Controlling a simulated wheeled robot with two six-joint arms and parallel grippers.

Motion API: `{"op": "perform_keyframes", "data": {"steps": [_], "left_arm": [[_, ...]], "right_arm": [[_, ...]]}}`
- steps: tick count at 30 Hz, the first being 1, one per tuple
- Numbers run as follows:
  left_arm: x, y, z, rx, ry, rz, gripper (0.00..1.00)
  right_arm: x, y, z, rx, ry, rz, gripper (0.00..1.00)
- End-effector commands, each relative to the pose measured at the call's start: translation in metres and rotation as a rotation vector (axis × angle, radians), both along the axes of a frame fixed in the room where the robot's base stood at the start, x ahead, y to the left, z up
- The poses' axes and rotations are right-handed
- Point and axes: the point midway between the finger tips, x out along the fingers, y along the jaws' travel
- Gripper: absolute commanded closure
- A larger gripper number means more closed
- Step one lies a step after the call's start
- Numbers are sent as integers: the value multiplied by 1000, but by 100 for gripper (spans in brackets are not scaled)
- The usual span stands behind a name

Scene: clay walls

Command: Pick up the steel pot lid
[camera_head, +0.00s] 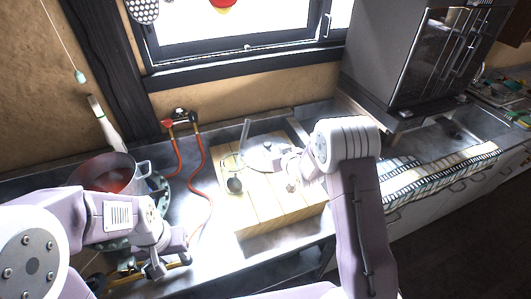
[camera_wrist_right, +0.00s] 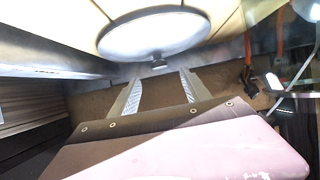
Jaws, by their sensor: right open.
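The steel pot lid (camera_head: 259,157) lies on the pale wooden board (camera_head: 240,222), partly hidden by my right arm. In the head view the right gripper (camera_head: 285,163) is beside the lid. My left gripper (camera_head: 158,266) is at lower left, away from the lid; its finger gap is unclear.
A ladle (camera_head: 234,185) lies at the board's left side. A pot with red contents (camera_head: 108,180) stands at left, near red hoses (camera_head: 198,165). A striped cloth (camera_head: 430,171) and a dark oven (camera_head: 405,55) are at right. A window is behind the counter.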

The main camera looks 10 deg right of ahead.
Motion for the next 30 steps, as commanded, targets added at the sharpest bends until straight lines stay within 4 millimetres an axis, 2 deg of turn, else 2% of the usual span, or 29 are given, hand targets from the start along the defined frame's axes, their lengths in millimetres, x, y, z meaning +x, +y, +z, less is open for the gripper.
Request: {"op": "perform_keyframes", "data": {"steps": [8, 14, 21, 30], "left_arm": [[0, 0, 5, 0, 0, 0, 64], [0, 0, 6, 0, 0, 0, 64], [0, 0, 11, 0, 0, 0, 64], [0, 0, 11, 0, 0, 0, 64]], "right_arm": [[30, 5, -13, -1, -1, -2, 44], [38, 7, -17, -1, 1, -1, 44], [73, 15, -33, 0, -1, -2, 44], [81, 16, -37, 0, 0, -2, 44]]}}
